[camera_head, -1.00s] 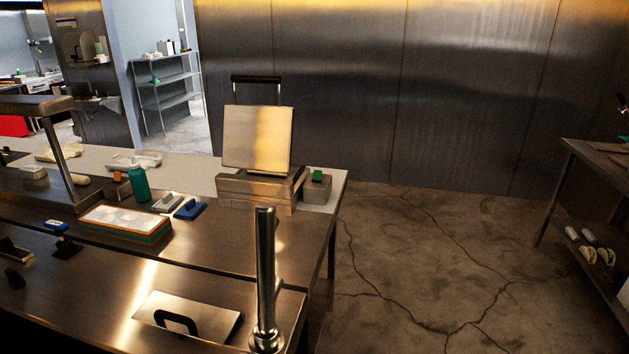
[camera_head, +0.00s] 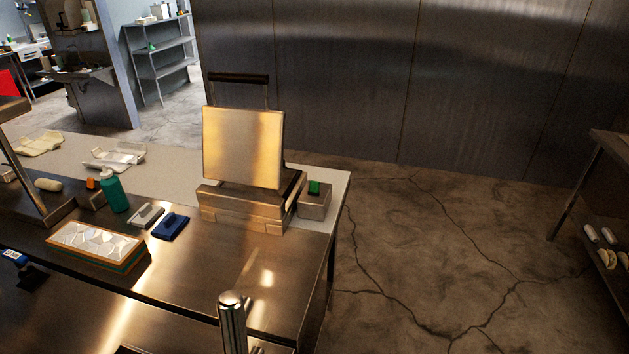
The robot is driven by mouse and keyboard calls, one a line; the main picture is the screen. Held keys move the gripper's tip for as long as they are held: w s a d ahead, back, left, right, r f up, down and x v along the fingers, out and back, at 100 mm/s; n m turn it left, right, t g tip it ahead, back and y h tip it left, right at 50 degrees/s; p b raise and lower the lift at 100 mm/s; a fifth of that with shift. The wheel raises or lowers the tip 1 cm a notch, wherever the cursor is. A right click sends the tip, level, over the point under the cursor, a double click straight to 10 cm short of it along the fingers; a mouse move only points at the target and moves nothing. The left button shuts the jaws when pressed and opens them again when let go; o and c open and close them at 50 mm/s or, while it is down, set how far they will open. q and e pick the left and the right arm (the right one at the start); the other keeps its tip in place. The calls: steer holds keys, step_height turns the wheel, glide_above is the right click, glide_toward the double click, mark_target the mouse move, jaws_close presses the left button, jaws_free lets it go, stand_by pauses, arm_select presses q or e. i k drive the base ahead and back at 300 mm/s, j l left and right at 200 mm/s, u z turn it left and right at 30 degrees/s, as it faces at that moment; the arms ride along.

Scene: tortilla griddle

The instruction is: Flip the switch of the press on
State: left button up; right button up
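The press (camera_head: 243,148) stands open on the far right part of the counter. Its square metal upper plate is raised, with a black handle bar on top. A small metal box (camera_head: 314,204) sits at the right side of the press. A green switch (camera_head: 314,187) is on top of this box; its on or off position is too small to tell. Neither of my grippers shows in the head view.
A metal post (camera_head: 231,318) rises at the front of the counter. Open floor (camera_head: 430,255) lies right of the counter.

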mark_target(313, 187)
steer(key=l, duration=0.65)
steer(key=i+l+u, duration=0.1)
steer(key=l, duration=0.25)
steer(key=i+l+u, duration=0.25)
steer(key=i+l, duration=0.15)
steer(key=l, duration=0.35)
steer(key=i+l+u, duration=0.1)
steer(key=l, duration=0.3)
steer(key=i+l+u, duration=0.15)
steer(key=l, duration=0.25)
steer(key=i+l+u, duration=0.1)
steer(key=i+l, duration=0.5)
steer(key=l, duration=0.25)
steer(key=i+l+u, duration=0.15)
steer(key=i+l, duration=0.2)
